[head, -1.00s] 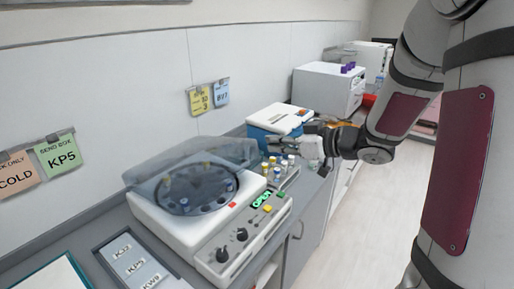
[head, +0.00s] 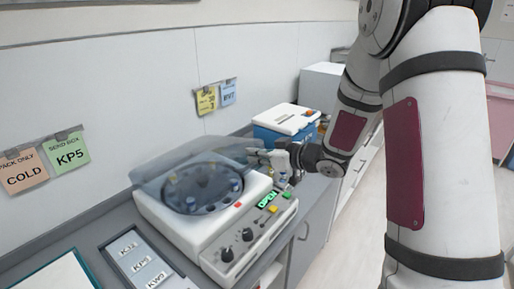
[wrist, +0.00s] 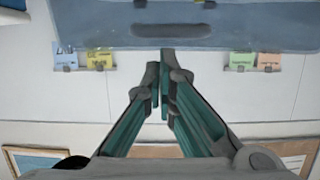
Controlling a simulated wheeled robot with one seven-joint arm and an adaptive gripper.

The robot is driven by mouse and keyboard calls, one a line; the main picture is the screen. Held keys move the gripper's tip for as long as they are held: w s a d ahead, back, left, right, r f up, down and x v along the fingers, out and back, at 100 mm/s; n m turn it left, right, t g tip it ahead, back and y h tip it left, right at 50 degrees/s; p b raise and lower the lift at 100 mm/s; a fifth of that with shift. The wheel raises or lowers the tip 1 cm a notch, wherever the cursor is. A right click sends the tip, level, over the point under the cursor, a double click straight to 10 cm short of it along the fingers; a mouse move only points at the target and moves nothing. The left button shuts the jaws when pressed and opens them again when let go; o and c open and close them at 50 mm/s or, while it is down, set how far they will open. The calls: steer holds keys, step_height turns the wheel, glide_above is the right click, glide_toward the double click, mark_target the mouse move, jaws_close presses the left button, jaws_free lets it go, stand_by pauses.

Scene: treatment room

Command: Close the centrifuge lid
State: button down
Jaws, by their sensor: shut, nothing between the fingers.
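The centrifuge (head: 208,236) is a white benchtop unit with a sloped front panel; its small green display reads OPEN. Its translucent blue-grey lid (head: 160,179) is raised and tilted over the round rotor (head: 203,188), which holds several capped tubes. My gripper (head: 254,153) is at the right edge of the lid, above the right end of the centrifuge. In the wrist view, my gripper's fingertips (wrist: 163,70) are together and empty, just below the lid's edge (wrist: 190,42) in the picture. I cannot tell whether they touch the lid.
A blue box with a white top (head: 288,118) stands behind my gripper. Vials beside the centrifuge are partly hidden by my gripper. A labelled tray (head: 112,249) lies at front left. The wall with notes (head: 72,151) runs behind the counter.

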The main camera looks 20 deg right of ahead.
steer(key=shift+f, duration=0.2)
step_height(320, 180, down, 11)
steer(key=s+d+b, duration=0.1)
steer(key=s+b, duration=0.1)
steer(key=shift+s+d, duration=0.4)
